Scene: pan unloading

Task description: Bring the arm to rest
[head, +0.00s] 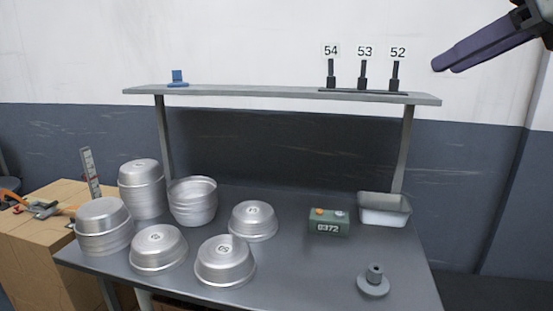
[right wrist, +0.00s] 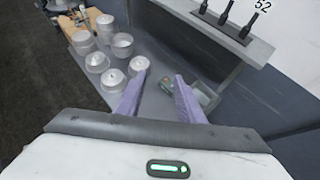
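My right gripper (head: 437,66) is in the upper right corner of the head view, raised in the air to the right of the shelf and clear of the table. Its purple fingers also show in the right wrist view (right wrist: 158,88), spread apart with nothing between them. My left gripper is in neither view. Silver pans stand on the grey table (head: 300,270): a tall stack (head: 142,190), a stack at the front left (head: 103,228), an open-topped stack (head: 193,202), and single upturned pans (head: 158,248), (head: 225,262) and (head: 253,221).
A shelf (head: 250,91) above the table carries a blue holder (head: 178,77) and black stands numbered 54, 53, 52 (head: 363,76). A green box marked 0372 (head: 328,222), a metal tray (head: 385,209) and a grey round fixture (head: 373,284) are on the table's right. Cardboard boxes (head: 45,250) stand left.

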